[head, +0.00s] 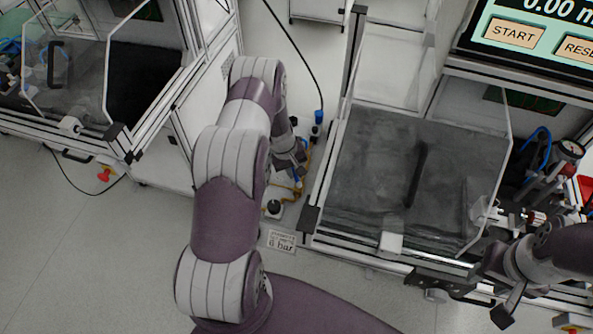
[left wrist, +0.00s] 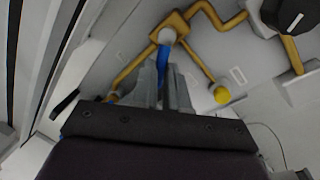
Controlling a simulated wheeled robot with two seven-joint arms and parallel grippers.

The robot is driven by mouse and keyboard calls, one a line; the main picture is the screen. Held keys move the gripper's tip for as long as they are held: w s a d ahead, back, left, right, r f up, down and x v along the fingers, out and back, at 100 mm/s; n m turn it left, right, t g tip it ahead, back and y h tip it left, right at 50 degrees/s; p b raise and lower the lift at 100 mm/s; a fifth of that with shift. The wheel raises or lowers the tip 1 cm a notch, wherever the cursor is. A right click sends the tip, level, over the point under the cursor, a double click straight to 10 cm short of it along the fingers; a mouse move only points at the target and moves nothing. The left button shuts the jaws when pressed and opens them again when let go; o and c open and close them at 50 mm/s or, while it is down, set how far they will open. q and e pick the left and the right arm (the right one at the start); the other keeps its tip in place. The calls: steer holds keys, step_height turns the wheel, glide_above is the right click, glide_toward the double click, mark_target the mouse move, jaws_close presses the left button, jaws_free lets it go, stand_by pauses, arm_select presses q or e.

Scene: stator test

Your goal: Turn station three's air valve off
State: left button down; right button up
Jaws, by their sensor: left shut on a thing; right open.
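The air valve's blue handle (left wrist: 161,66) shows in the left wrist view, beneath a pale round cap on a yellow pipe junction. My left gripper (left wrist: 165,88) is shut on this handle, with one grey finger on each side. In the head view my left gripper (head: 292,160) reaches down into the gap between two stations, above yellow piping (head: 292,190); the arm hides much of the valve. My right gripper (head: 500,282) is open at the front right of the right-hand station, apart from the valve. I cannot read a station number.
A black knob (head: 274,208) stands on a pale floor unit beside the piping. A "6 bar" label (head: 281,240) lies in front. A blue fitting (head: 318,118) with a black hose stands behind. Clear-guarded station benches flank the gap. The floor at the lower left is open.

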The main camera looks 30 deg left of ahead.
mark_target(287, 190)
arm_select(q)
steer(key=n, duration=0.1)
steer(key=s+n, duration=0.1)
steer(key=shift+a+n+b, duration=0.25)
steer(key=shift+n+b, duration=0.05)
steer(key=shift+n, duration=0.1)
steer(key=n, duration=0.2)
steer(key=shift+s+a+r+n+t+y, duration=0.1)
steer(key=shift+s+n+t+y, duration=0.2)
steer(key=shift+s+y, duration=0.1)
steer(key=n, duration=0.1)
steer(key=s+n, duration=0.1)
steer(key=n, duration=0.1)
steer(key=n+y, duration=0.1)
steer(key=n, duration=0.1)
steer(key=shift+s, duration=0.3)
steer(key=shift+n, duration=0.3)
steer(key=c, duration=1.1)
jaws_free()
steer(key=shift+c, duration=0.2)
steer(key=shift+s+d, duration=0.1)
steer(key=shift+d, duration=0.15)
